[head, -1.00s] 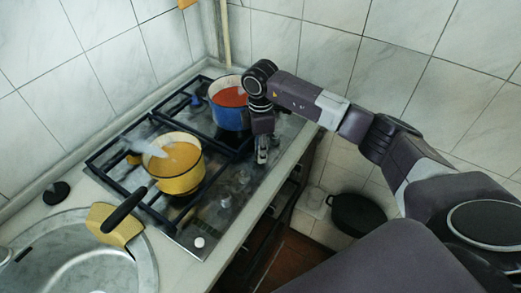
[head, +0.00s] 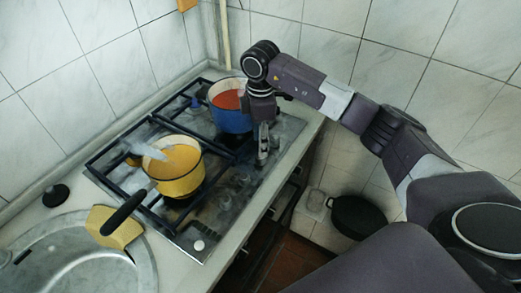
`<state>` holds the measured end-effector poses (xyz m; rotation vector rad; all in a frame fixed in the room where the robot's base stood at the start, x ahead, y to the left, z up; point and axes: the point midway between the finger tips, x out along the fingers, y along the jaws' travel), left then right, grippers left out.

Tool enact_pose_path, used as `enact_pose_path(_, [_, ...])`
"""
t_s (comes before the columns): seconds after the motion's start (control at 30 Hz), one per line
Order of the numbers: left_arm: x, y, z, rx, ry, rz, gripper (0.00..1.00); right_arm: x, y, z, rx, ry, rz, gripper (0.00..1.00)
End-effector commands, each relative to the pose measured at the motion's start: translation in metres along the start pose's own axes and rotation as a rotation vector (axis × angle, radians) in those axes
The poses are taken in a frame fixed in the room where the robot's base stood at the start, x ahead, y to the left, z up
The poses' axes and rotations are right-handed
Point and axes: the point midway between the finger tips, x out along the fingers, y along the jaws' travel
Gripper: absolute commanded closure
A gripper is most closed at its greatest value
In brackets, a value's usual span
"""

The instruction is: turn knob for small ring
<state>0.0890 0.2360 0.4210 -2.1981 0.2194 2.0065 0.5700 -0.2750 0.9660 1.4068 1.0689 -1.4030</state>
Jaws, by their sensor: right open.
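The gas stove (head: 214,212) has a row of knobs along its right side. A white knob (head: 199,245) is at the near end, and darker knobs (head: 225,203) follow behind it. My right gripper (head: 263,158) points down over the far end of this row, open, beside the blue pot. Any knob under its fingers is hidden, and I cannot tell whether they touch one. A yellow pot (head: 183,186) with yellow contents stands on the near burner. A blue pot (head: 231,119) with red contents stands on the far burner. My left gripper is out of view.
A metal sink (head: 75,262) with a yellow cloth (head: 113,226) on its edge is at the near left. A dark pan (head: 357,217) is low at the right. Tiled walls close off the back.

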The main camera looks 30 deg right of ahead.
Motion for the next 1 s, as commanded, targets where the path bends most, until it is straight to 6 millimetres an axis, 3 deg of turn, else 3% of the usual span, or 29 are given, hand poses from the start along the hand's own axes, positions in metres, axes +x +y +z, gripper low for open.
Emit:
enact_pose_path(0.2, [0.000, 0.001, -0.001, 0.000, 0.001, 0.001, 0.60, -0.045, 0.001, 0.001, 0.001, -0.001, 0.004, 0.58])
enact_pose_path(0.4, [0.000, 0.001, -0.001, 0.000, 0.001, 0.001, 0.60, -0.065, 0.001, 0.001, 0.002, -0.001, 0.002, 0.58])
enact_pose_path(1.0, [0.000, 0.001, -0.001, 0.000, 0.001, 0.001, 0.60, -0.067, 0.000, 0.001, 0.001, -0.001, 0.000, 0.58])
